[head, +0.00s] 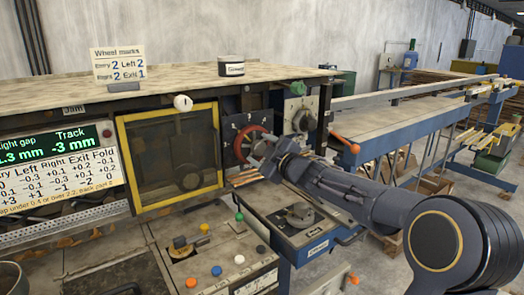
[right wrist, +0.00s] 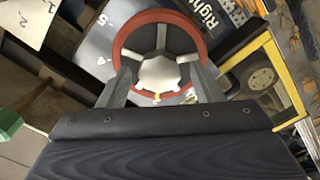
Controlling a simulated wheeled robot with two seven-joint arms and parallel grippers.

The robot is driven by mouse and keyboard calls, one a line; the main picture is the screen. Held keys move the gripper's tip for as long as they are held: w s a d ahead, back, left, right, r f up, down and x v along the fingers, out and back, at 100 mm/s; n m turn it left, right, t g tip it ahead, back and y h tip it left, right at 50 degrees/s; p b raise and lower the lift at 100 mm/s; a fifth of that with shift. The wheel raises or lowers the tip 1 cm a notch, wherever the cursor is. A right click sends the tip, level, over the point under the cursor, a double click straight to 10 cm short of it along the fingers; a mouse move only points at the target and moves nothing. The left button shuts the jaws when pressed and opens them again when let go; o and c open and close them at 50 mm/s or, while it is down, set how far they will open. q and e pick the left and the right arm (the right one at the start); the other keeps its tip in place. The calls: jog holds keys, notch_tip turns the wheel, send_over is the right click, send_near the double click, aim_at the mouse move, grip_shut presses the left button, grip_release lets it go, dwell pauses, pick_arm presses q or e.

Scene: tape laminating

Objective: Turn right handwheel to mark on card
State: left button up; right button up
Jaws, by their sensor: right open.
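The right handwheel (head: 237,144) has a red rim and sits on a dark panel right of the yellow-framed window. In the right wrist view its rim (right wrist: 160,16), metal spokes and pale hub (right wrist: 160,72) show close up. The pale dial plate (right wrist: 92,50) behind it carries numbers, with 4 and 5 readable. My right gripper (head: 259,150) is at the wheel, its open fingers (right wrist: 160,78) on either side of the hub; contact is unclear. The card (head: 118,66) on the machine top reads Entry 2, Left 2, Right 2, Exit 1. My left gripper is out of view.
A green knob (head: 298,88) and an orange-tipped lever (head: 345,143) are right of the wheel. The yellow-framed window (head: 168,155) stands close on its left. Coloured buttons (head: 216,270) lie below. A display (head: 50,145) shows a track of -3 mm.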

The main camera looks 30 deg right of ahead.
jog(key=s, duration=0.7)
jog(key=shift+s+d, duration=0.35)
jog(key=shift+s, duration=0.05)
